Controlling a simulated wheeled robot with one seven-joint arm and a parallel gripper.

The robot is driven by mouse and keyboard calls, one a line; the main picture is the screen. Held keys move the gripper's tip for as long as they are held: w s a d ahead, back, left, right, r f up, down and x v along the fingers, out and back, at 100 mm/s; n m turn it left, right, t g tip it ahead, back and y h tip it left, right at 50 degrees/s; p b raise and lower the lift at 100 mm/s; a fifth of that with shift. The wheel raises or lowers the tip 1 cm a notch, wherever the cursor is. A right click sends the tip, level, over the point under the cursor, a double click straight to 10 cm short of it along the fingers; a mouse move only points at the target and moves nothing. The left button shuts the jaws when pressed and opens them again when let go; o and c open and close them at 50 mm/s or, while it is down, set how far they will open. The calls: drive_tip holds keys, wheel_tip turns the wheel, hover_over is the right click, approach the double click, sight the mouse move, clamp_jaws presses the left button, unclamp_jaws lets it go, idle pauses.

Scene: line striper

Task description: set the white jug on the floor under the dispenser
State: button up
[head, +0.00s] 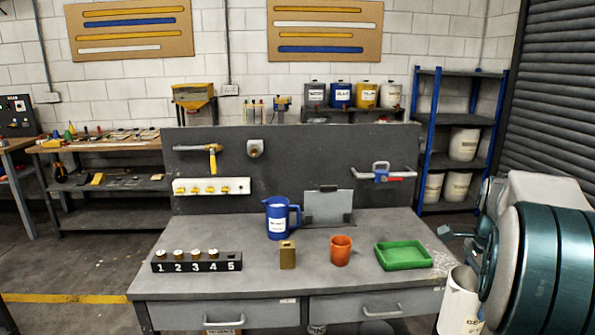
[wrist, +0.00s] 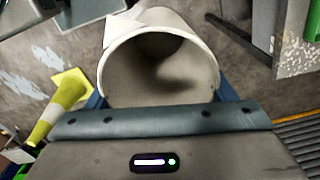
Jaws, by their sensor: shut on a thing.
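The white jug (head: 460,305) is at the lower right of the head view, beside the right front corner of the workbench, partly cut off by the frame. In the wrist view its open round mouth (wrist: 165,35) faces the camera and its inside looks empty. My gripper (wrist: 162,98) is shut on the jug, with a blue finger at each side of it. In the head view my arm hides part of the gripper. I cannot tell for sure which fixture is the dispenser; a yellow hopper (head: 193,93) stands behind the bench's back panel.
The workbench (head: 210,280) holds a blue jug (head: 277,219), an orange cup (head: 340,251), a green tray (head: 404,256) and a numbered rack (head: 197,266). A blue-framed shelf (head: 428,140) with white buckets stands at back right. In the wrist view a yellow-and-white cone (wrist: 58,105) is at left.

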drive_tip(key=w+f+n, duration=0.1)
drive_tip(key=w+a+f+n, duration=0.1)
drive_tip(key=f, duration=0.1)
drive_tip(key=w+a+f, duration=0.1)
drive_tip(key=shift+w+a+f+n, duration=0.1)
drive_tip(key=shift+a+f+n, duration=0.1)
drive_tip(key=shift+n, duration=0.2)
drive_tip(key=w+a+f+n, duration=0.1)
drive_tip(key=a+f+n, duration=0.7)
drive_tip(key=a+f, duration=0.2)
drive_tip(key=w+a+f+n, duration=0.2)
drive_tip(key=a+f+n, duration=0.7)
drive_tip(key=a+f, duration=0.2)
wheel_tip(320, 180, down, 2)
drive_tip(key=shift+w+f, duration=0.2)
drive_tip(key=shift+w, duration=0.05)
drive_tip(key=shift+a, duration=0.1)
